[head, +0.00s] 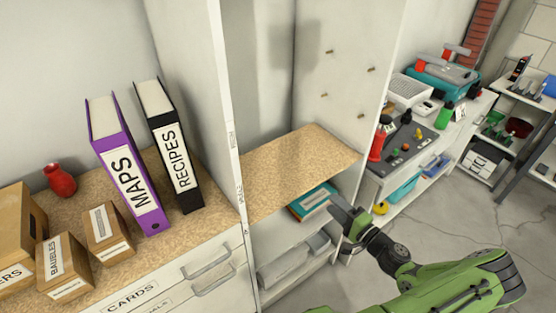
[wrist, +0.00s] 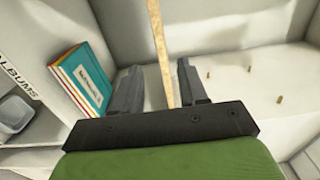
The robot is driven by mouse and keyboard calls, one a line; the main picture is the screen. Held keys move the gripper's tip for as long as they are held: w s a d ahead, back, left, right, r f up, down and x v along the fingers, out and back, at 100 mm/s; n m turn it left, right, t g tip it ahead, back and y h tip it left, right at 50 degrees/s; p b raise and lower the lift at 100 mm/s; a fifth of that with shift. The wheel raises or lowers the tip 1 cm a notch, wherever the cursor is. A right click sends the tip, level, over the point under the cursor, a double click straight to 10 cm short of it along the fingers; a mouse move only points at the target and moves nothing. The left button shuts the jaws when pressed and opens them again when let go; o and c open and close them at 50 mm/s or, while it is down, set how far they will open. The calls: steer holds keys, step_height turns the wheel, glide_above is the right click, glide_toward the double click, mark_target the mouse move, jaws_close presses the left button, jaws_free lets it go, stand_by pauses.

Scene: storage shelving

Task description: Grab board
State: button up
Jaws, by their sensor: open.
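The board (head: 300,165) is a speckled tan shelf panel lying level in the middle bay of the white shelving in the head view. In the wrist view the board (wrist: 157,45) shows nearly edge-on as a thin strip running down between my two fingers. My gripper (head: 343,215) is at the front right of the board in the head view, close to its front edge. In the wrist view my gripper (wrist: 158,75) is open, with one finger on each side of the strip and visible gaps. Whether either finger touches the board is unclear.
Books (head: 312,201) lie below the board, and also show in the wrist view (wrist: 82,80). Grey bins stand lower. Pegs (head: 371,69) stick out of the bay's right wall. Binders (head: 127,170) and small boxes fill the left shelf. Floor is clear at right.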

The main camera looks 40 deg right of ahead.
mark_target(301, 177)
steer(key=w, duration=0.5)
steer(key=w+a+b, duration=0.1)
steer(key=w, duration=0.9)
steer(key=shift+a+b, duration=0.15)
steer(key=shift+b, duration=0.15)
jaws_close()
steer(key=shift+r, duration=0.1)
